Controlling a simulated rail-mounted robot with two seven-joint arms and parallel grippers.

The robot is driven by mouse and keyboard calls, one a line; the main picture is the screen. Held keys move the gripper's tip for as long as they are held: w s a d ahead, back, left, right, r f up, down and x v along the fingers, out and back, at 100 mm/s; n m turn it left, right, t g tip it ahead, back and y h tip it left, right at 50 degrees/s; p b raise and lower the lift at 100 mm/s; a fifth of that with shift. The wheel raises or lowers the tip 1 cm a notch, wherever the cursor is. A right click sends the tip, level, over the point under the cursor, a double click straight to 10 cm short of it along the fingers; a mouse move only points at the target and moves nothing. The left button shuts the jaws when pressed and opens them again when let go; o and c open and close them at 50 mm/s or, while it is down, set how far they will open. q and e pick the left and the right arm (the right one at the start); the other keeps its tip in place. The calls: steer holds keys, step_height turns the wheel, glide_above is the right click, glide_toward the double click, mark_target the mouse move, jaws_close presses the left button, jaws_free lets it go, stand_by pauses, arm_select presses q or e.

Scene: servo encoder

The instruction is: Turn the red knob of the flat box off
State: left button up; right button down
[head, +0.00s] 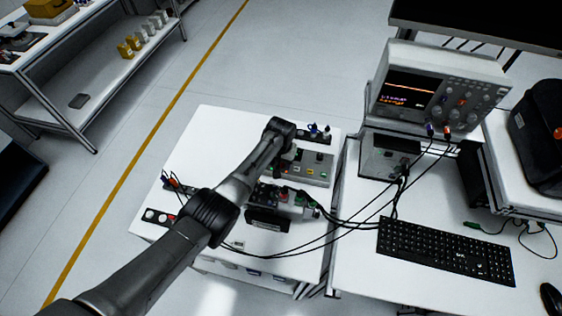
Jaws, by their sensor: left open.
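The flat box (318,166) is a grey panel with small coloured controls on its top, lying on the white table in the middle of the head view. A small red spot (284,171) shows at its left end, close to my gripper; it may be the red knob, but it is too small to tell its setting. My left arm comes in from the lower left and bends down at the wrist over the box's left end. My left gripper (284,160) is open, mostly hidden behind its own wrist; contact with the knob cannot be told. My right gripper is out of view.
A second device (272,215) with cables and dark strips with connectors lie around the box. Black cables run right to an oscilloscope (440,90) on the neighbouring bench, beside a keyboard (445,250). The white table (205,135) is clear at its back left.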

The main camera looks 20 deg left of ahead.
arm_select(q)
steer(key=c, duration=0.9)
steer(key=shift+c, duration=0.2)
